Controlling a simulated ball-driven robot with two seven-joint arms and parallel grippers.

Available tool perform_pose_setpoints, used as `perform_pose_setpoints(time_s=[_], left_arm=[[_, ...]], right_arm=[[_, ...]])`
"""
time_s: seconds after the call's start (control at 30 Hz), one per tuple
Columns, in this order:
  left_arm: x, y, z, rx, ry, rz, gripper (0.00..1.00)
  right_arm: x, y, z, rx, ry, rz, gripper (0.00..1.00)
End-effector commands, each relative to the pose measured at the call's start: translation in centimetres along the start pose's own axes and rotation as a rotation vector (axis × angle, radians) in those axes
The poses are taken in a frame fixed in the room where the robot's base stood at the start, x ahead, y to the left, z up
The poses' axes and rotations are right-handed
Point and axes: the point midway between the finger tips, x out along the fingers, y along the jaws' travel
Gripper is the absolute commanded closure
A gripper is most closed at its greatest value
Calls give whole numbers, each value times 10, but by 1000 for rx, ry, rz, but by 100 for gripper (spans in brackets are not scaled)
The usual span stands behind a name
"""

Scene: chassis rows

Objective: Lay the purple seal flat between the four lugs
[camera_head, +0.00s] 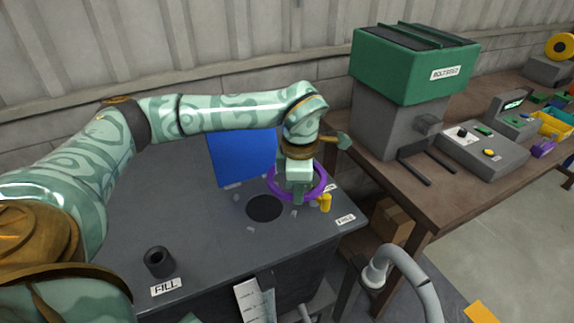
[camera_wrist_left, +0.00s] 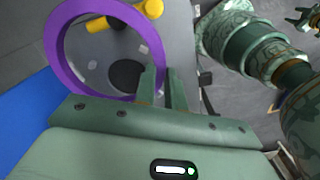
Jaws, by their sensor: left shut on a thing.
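The purple seal (camera_head: 271,186) is a ring held above the dark bench, above and to the right of the round black hole (camera_head: 264,208) in the head view. My left gripper (camera_head: 298,198) points down and is shut on the seal's rim. In the left wrist view the seal (camera_wrist_left: 53,50) shows left of the fingers (camera_wrist_left: 162,88), and the hole (camera_wrist_left: 125,76) shows through it. Small grey lugs, one of them here (camera_head: 250,228), stand around the hole; the gripper and seal hide part of that area. A small claw, seemingly my right gripper (camera_wrist_left: 300,18), shows at the wrist view's edge.
A blue panel (camera_head: 240,158) is behind the hole. A dark cylinder (camera_head: 159,262) stands at the front left near the FILL label. A green-topped machine (camera_head: 415,65) stands on the right-hand table.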

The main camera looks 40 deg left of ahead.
Motion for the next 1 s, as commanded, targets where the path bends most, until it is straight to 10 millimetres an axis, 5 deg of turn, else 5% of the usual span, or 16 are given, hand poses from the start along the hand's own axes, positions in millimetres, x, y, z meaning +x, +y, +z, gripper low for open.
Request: perform_pose_setpoints(time_s=[0.6, 0.8, 1.0], left_arm=[[6, 62, -20, -1569, -3, 8, 100], [8, 72, -25, -1855, -6, 11, 100], [15, 75, -26, -1936, -6, 11, 100]], right_arm=[[-17, -2, -8, 2, 13, -2, 59], [-20, -2, -8, 2, 14, -1, 59], [-15, -2, -7, 1, 12, -1, 59]])
